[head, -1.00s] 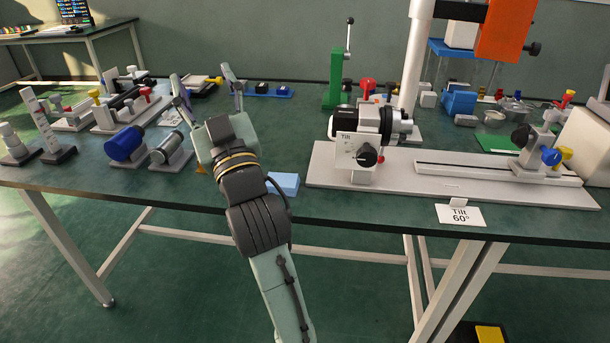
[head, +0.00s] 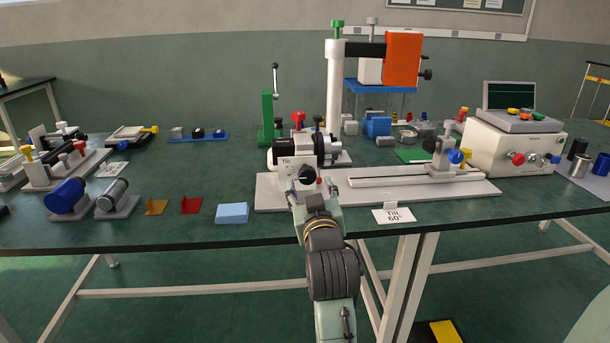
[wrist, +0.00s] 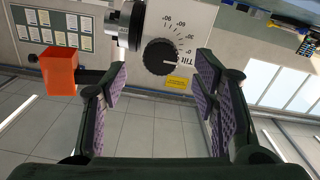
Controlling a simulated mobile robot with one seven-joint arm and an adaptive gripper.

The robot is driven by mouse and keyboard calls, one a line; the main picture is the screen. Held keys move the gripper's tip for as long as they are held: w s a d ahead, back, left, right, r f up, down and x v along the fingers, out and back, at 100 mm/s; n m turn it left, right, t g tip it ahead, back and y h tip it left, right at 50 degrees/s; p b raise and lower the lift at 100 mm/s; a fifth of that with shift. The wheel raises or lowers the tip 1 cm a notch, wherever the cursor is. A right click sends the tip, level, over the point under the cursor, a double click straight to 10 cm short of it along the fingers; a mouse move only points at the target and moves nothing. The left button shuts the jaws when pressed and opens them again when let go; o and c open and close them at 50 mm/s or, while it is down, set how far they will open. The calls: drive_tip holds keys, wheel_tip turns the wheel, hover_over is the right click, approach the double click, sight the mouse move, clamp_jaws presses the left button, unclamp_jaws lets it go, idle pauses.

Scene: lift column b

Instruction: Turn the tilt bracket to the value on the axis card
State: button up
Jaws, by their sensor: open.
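The tilt bracket is a white block (head: 289,151) marked "Tilt" with a black knob (head: 306,174) on its front face, on a grey base plate. The axis card (head: 394,215) at the table's front edge reads "Tilt 60°". In the wrist view the knob (wrist: 160,57) is ringed by a printed scale (wrist: 182,32); a light pointer mark on the knob points rightward, but its exact reading is unclear. My gripper (head: 314,192) is just in front of the knob, its open fingers (wrist: 161,72) either side of it in the wrist view, seemingly not touching.
A rail with a carriage (head: 445,156) extends right on the base plate (head: 350,196). A white column (head: 334,85) with an orange block stands behind. A light blue block (head: 232,213) lies left of the plate. A white instrument box (head: 515,145) is at right.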

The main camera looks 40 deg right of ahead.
sight(308, 178)
drive_tip(key=p+x, duration=0.1)
drive_tip(key=x, duration=0.5)
drive_tip(key=shift+w, duration=0.1)
clamp_jaws()
idle(0.6)
